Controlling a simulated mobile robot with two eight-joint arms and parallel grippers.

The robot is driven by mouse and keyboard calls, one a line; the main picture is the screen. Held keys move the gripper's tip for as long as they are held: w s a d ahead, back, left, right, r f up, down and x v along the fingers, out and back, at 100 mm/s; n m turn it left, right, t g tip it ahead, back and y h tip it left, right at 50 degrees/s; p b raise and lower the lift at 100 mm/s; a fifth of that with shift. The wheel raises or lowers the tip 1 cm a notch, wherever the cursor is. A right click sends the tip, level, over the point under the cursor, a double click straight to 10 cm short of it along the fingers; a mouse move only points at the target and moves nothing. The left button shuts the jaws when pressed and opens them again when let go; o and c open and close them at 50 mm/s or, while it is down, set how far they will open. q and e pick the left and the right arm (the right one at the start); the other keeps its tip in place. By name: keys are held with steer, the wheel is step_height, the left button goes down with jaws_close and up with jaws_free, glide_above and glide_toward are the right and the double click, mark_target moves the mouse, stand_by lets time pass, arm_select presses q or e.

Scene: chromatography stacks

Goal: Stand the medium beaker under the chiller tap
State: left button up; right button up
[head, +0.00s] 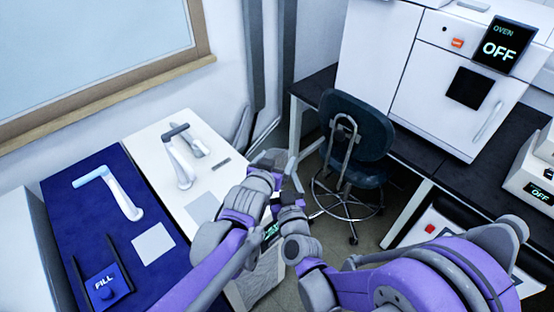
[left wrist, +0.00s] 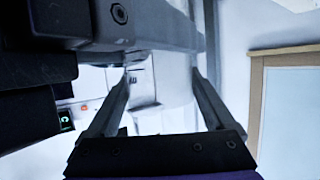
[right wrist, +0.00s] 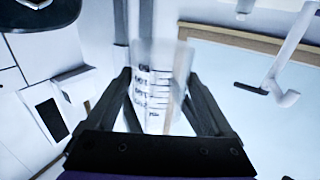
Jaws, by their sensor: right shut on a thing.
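My right gripper (right wrist: 157,80) is shut on a clear graduated beaker (right wrist: 166,98) with dark scale marks, seen in the right wrist view. The beaker is hidden behind the arms in the head view. Two taps stand at left in the head view: a white one with a light-blue spout (head: 92,177) on a blue counter, and a white one with a grey spout (head: 175,131) on a white counter. No chiller label is readable.
Flat pale square pads lie before the blue counter's tap (head: 153,244) and the white counter's tap (head: 203,207). A blue FILL control (head: 105,284) is at the blue counter's front. A dark chair (head: 358,130) and an oven (head: 455,75) stand to the right.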

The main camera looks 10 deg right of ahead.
arm_select(q)
steer(key=shift+s+d, duration=0.15)
steer(key=c, duration=0.5)
arm_select(e)
steer(key=shift+w+a, duration=0.1)
steer(key=shift+a, duration=0.05)
steer(key=o, duration=1.2)
steer(key=shift+c, duration=0.2)
